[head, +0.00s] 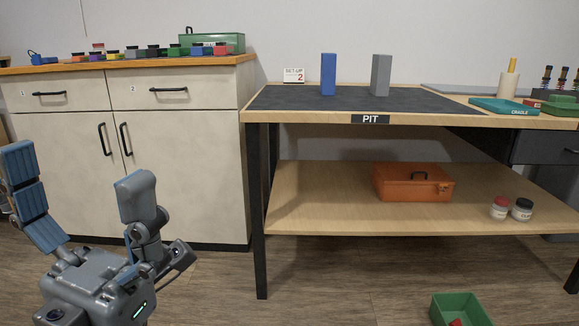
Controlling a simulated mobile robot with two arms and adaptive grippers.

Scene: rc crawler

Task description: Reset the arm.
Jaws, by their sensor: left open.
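My left gripper (82,190) is raised at the lower left of the head view. Its two blue-padded fingers are spread wide with nothing between them. It is in front of the white cabinet (70,179) and looks apart from it. My right gripper does not show in this view.
The pit table (290,117) holds a blue block (328,75), a grey block (380,75) and a teal cradle (504,106). An orange toolbox (413,184) and two jars sit on its lower shelf (330,205). A green bin (460,307) is on the floor. Small parts line the cabinet top.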

